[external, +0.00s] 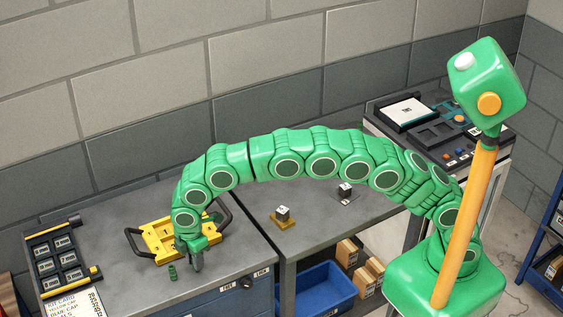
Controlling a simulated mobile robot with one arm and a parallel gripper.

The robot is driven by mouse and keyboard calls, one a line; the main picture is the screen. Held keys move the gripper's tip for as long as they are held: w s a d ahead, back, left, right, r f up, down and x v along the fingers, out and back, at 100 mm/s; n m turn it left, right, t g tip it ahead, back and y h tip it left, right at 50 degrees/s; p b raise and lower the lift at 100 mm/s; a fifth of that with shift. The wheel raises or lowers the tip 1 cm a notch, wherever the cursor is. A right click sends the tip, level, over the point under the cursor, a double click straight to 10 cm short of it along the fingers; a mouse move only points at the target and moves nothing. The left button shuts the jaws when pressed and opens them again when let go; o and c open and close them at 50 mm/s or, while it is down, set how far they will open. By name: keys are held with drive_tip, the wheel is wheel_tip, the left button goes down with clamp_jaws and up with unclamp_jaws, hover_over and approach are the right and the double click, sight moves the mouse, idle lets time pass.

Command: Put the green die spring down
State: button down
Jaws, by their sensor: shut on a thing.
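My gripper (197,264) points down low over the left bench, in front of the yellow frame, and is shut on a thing. A small green cylinder (172,272), by its look the green die spring, is upright just to the lower left of the fingers. I cannot make out how the jaws meet it, nor whether its foot touches the bench top. The fingers are small and dark in this view, and my wrist hides what is behind them.
A yellow frame with black handles (157,246) lies behind my gripper. A black rack with labelled blocks (63,262) and a printed card (78,304) are at the left. Bare bench (215,280) lies right of my gripper.

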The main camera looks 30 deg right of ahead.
drive_tip(key=shift+f, duration=0.1)
drive_tip(key=c, duration=1)
unclamp_jaws()
wheel_tip(320, 180, up, 12)
drive_tip(key=shift+r, duration=0.15)
